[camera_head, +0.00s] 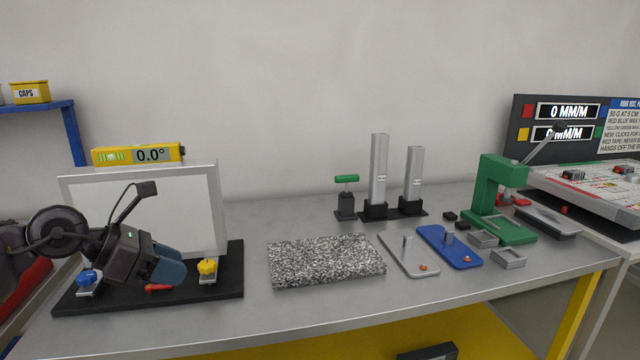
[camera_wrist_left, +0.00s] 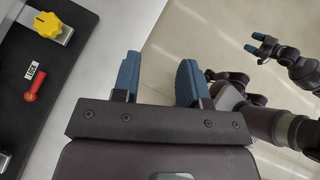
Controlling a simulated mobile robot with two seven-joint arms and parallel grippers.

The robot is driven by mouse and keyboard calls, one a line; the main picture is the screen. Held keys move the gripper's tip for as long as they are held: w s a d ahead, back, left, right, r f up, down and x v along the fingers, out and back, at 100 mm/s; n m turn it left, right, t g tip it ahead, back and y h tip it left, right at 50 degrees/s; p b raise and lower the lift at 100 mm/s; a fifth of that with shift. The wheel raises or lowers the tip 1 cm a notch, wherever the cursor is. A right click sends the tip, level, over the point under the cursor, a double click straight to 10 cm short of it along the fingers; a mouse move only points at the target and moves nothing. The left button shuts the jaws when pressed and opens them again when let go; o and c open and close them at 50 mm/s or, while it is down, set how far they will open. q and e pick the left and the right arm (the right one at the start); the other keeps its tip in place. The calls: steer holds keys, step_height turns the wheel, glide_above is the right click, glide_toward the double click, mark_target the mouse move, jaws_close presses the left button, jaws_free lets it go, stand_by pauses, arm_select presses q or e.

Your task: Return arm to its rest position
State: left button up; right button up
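My left gripper (camera_head: 168,268) is in the head view at the left, in front of the white panel (camera_head: 140,215) and over the front part of its black base. In the left wrist view my left gripper (camera_wrist_left: 158,78) has its two blue fingers apart with nothing between them. The right arm does not show in the head view.
A yellow level (camera_head: 138,154) sits atop the panel. A speckled slab (camera_head: 325,262), blue plate (camera_head: 448,247) and green press (camera_head: 497,200) stand rightward. The bench front is clear.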

arm_select(q)
steer(key=d+r+n+t+h, duration=0.1)
steer(key=d+n+t+h, duration=0.5)
steer(key=n, duration=0.6)
steer(key=s+a+f+n+t+y+p, duration=0.1)
steer(key=s+a+f+n+t+y, duration=0.1)
steer(key=f+n+y, duration=0.35)
steer(key=s+a+f+n+t+y, duration=0.1)
steer(key=s+a+f+n+y, duration=0.15)
steer(key=f+n, duration=0.55)
steer(key=s+a+f+n+t+y+p, duration=0.1)
steer(key=s+a+f+n+t+y, duration=0.2)
steer(key=n, duration=0.7)
steer(key=s+f+n+g+y+p, duration=0.1)
steer(key=s+f+n+g+y, duration=0.3)
steer(key=s+f+n, duration=0.6)
steer(key=s+f+g, duration=0.2)
steer(key=s+f, duration=0.6)
steer(key=s, duration=0.4)
steer(key=shift+a, duration=0.35)
arm_select(e)
steer(key=shift+s+d+r, duration=0.15)
steer(key=shift+s+r, duration=0.15)
steer(key=shift+r, duration=0.3)
steer(key=shift+s+d+r, duration=0.1)
steer(key=shift+s+r, duration=0.2)
steer(key=shift+r, duration=0.25)
arm_select(q)
steer(key=shift+f, duration=0.1)
